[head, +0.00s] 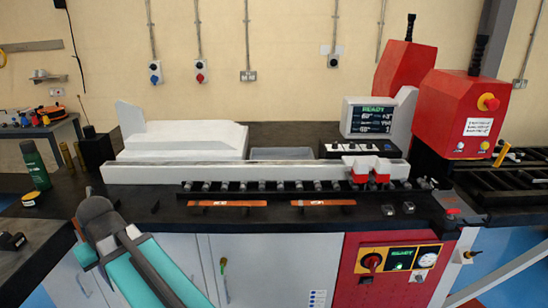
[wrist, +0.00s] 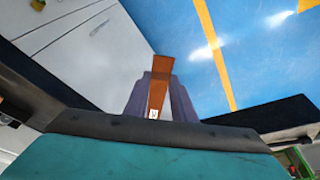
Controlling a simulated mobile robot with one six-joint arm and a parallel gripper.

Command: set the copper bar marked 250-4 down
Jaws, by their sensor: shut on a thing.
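In the wrist view my gripper (wrist: 158,100) is shut on a copper bar (wrist: 160,68). The bar runs out from between the two fingers, and a small white label (wrist: 153,114) shows near its close end; I cannot read it. Blue floor and white cabinet fronts lie behind the bar, and no surface is seen touching it. The head view shows part of my arm at lower left, but not my gripper or the held bar. Two other copper bars, a left one (head: 227,203) and a right one (head: 322,202), lie along the bench's front; their marks are too small to read.
The black bench top (head: 165,205) carries a long white machine bed with a roller row (head: 270,185) behind the bars. Red machine heads (head: 462,110) stand at right. A green bottle (head: 35,163) stands at left.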

